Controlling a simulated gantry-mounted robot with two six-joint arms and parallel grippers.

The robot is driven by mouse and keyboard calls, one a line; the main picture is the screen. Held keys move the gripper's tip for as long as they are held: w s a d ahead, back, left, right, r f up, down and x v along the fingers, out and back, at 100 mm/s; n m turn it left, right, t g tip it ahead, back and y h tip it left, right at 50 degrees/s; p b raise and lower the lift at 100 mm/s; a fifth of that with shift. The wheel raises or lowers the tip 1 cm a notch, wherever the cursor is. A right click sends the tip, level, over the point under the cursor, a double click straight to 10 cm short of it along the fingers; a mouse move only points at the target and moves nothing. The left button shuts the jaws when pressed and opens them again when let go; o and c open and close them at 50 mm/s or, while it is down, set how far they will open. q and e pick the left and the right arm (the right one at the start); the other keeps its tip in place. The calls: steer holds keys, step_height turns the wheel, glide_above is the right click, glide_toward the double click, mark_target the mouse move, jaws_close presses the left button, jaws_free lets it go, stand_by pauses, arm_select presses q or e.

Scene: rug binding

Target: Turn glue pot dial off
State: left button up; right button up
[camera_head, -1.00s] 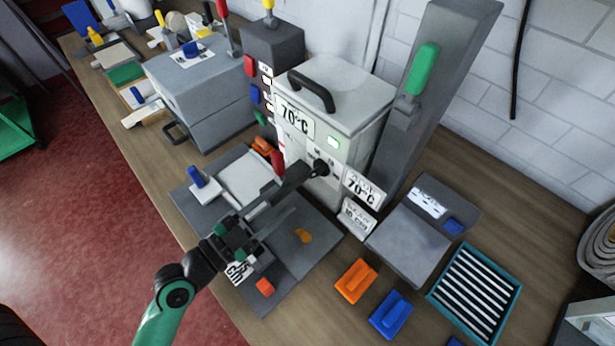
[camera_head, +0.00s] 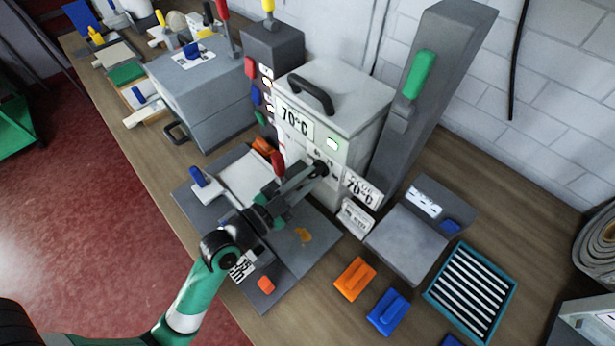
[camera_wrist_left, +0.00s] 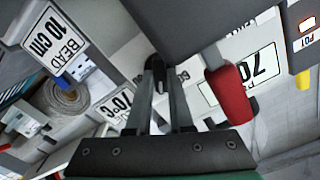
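My left gripper (camera_head: 317,172) reaches the dial from the front left. In the left wrist view its two fingers (camera_wrist_left: 158,80) stand on either side of the dark dial, close against it, narrowed to about its width. The fingers partly hide the dial, and its pointer cannot be read. My right gripper is not in view.
A red-handled lever (camera_head: 278,162) stands close left of the fingers; its red grip looms in the wrist view (camera_wrist_left: 230,95). Label cards (camera_head: 360,188) are right of the dial. A grey post (camera_head: 435,95), an orange block (camera_head: 355,279) and a blue block (camera_head: 389,312) are further right.

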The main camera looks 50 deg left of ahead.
arm_select(q)
jaws_close()
steer(key=n+p, duration=0.2)
steer(key=n, duration=0.3)
steer(key=shift+r+n, duration=0.15)
steer(key=shift+n, duration=0.15)
steer(key=n+p, duration=0.2)
steer(key=n, duration=0.4)
steer(key=shift+a+p, duration=0.1)
steer(key=shift+p, duration=0.3)
steer(key=n+p, duration=0.2)
steer(key=n, duration=0.4)
steer(key=shift+n, duration=0.4)
steer(key=n+p, duration=0.1)
steer(key=n, duration=0.4)
steer(key=shift+f+n, duration=0.2)
steer(key=shift+n, duration=0.2)
steer(key=o, duration=0.7)
jaws_free()
